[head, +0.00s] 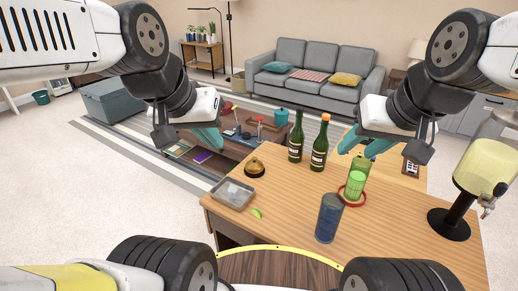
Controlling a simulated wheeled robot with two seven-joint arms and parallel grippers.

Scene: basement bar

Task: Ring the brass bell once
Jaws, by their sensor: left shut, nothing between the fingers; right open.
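The small brass bell (254,168) stands on its dark base on the wooden bar top (292,195), near the far left edge. My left gripper (217,143) is shut and empty, with teal fingers, up and to the left of the bell in the head view and apart from it. My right gripper (357,150) is open and empty, above the right part of the bar top, over the green glass in the picture. Nothing hides the bell.
A grey tray (233,194) and a lime wedge (257,213) lie near the bell. Two bottles (296,142) (319,149), a green glass (356,180) on a red coaster, a blue tumbler (329,218) and a drink dispenser (485,165) stand to the right. Bare wood lies between.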

